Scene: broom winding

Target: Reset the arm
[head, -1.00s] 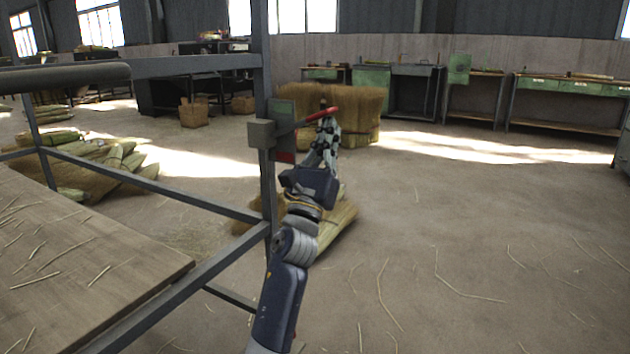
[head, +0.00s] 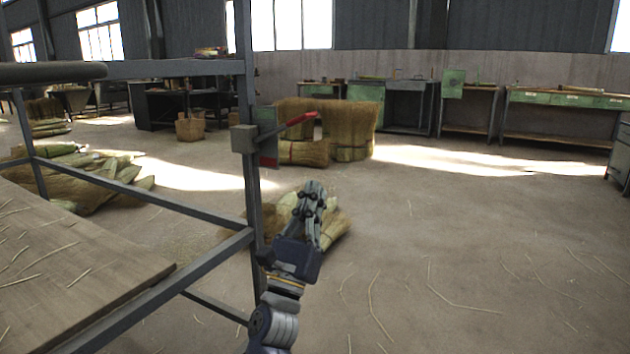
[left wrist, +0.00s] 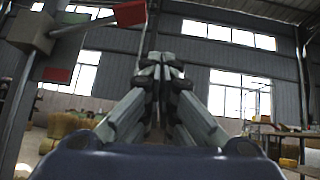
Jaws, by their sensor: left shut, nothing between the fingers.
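My left gripper (head: 314,190) is in the lower middle of the head view, right of the grey metal post and below the red lever. Its fingers are together with nothing between them, pointing up and away. It also shows in the left wrist view (left wrist: 162,58), fingers closed against the windowed wall. The red lever (head: 301,119) sticks out to the right from a grey box (head: 243,139) on the post, and the gripper is apart from it. In the left wrist view the red lever (left wrist: 130,13) is at the upper left. My right gripper is not in view.
The metal frame's post (head: 246,80) and rails stand close on the left, beside a wooden tabletop (head: 90,270) strewn with straw. Broom straw bundles (head: 335,222) lie on the floor behind my gripper. The floor (head: 480,240) on the right is open. Green workbenches (head: 560,97) line the back wall.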

